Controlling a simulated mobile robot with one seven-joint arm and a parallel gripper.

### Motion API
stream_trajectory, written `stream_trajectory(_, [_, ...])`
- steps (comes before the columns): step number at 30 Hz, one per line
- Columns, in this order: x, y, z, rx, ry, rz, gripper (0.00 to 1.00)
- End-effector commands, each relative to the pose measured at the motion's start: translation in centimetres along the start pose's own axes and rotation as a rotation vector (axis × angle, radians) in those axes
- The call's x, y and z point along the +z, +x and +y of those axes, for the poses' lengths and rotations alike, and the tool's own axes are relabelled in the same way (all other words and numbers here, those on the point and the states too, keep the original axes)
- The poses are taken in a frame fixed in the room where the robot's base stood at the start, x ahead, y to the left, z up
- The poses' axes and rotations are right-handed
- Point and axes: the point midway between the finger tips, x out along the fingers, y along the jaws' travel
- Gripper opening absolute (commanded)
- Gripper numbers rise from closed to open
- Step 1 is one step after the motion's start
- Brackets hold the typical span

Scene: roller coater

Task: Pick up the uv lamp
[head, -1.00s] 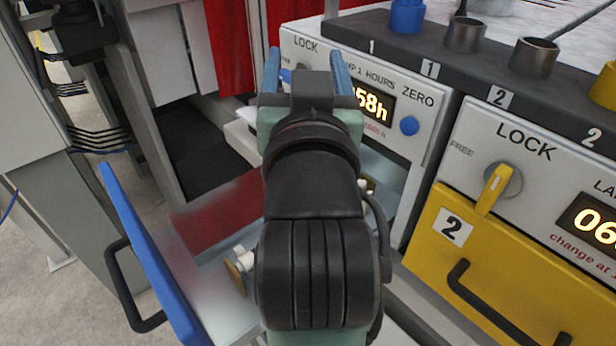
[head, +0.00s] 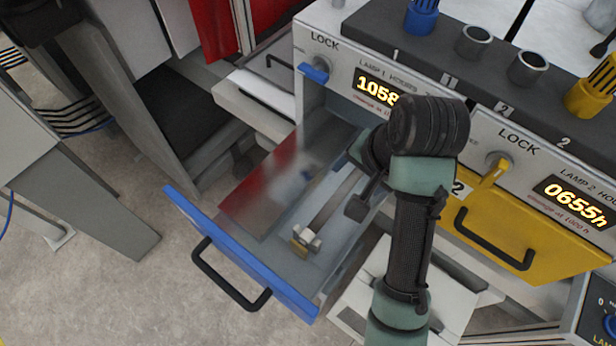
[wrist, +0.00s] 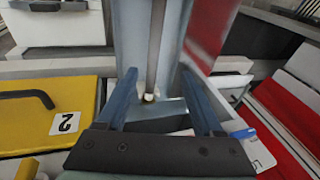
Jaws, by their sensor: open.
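The uv lamp (head: 328,212) is a thin tube with a pale end fitting and a brass-coloured cap. It lies lengthwise in the open blue-fronted drawer (head: 240,252); its far part is hidden by my gripper. My gripper (head: 354,184) is open and empty at the far end of the drawer, pointing down into it. In the wrist view the lamp (wrist: 156,45) runs away from between my spread blue fingers (wrist: 160,98). A small pale end piece of it shows between the fingertips. I cannot tell the exact height gap.
The machine front with lock knobs and hour displays (head: 376,90) stands right behind the drawer. A shut yellow drawer (head: 530,240) is to the right. The drawer's blue front has a black handle (head: 228,285). The floor (head: 130,290) at left is clear.

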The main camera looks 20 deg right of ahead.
Motion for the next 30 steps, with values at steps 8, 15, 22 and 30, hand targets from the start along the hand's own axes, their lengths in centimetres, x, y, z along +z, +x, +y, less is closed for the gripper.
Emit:
stream_trajectory(8, [0.2,2.9,0.6,0.007,0.01,-0.01,0.68])
stream_trajectory(15, [0.2,5.7,0.5,0.007,0.009,-0.008,0.68])
stream_trajectory(22, [0.1,7.7,0.5,0.007,0.011,-0.007,0.68])
stream_trajectory(30, [-0.2,9.4,0.3,0.009,0.013,-0.012,0.68])
